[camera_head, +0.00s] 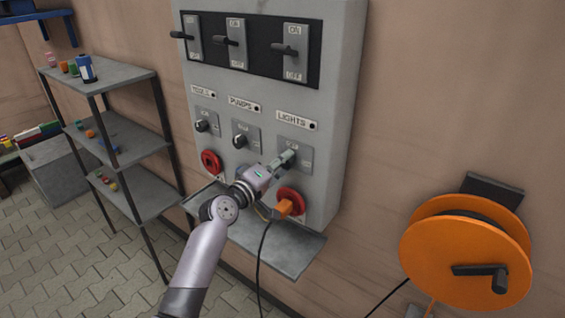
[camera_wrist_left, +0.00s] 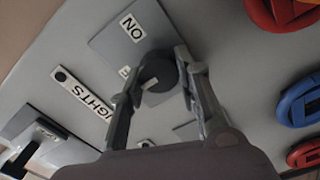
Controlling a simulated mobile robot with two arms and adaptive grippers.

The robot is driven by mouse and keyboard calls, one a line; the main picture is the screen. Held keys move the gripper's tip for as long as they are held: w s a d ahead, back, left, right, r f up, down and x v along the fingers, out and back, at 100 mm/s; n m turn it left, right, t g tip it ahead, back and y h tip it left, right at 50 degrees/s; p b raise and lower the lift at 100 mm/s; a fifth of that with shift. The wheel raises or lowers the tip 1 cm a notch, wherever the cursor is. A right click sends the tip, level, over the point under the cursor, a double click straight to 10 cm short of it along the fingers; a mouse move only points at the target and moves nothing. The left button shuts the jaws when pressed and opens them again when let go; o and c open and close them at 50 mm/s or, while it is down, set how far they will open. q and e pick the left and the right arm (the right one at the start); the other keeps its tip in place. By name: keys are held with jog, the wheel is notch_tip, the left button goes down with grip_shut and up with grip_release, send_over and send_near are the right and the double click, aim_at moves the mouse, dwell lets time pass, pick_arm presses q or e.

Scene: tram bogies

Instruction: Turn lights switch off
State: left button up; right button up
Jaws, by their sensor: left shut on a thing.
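The lights switch is a dark round knob (camera_wrist_left: 157,70) on a grey plate (camera_head: 307,153) below the LIGHTS label (camera_head: 297,121) on the grey wall panel (camera_head: 345,90). My left gripper (camera_head: 287,159) is at this plate and hides most of the knob in the head view. In the left wrist view, the two fingers (camera_wrist_left: 160,80) are closed on opposite sides of the knob. My right gripper is in neither view.
Three levers (camera_head: 288,50) sit above, and two similar knobs (camera_head: 240,141) to the left. A red socket with an orange plug (camera_head: 284,208) and cable is just below my gripper. A ledge (camera_head: 285,255) juts out underneath. An orange reel (camera_head: 465,260) hangs at right; shelves (camera_head: 115,75) stand left.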

pick_arm(q)
jog(key=o, duration=1.1)
jog(key=shift+o, duration=0.2)
jog(key=shift+a, duration=0.1)
jog(key=v, duration=1.2)
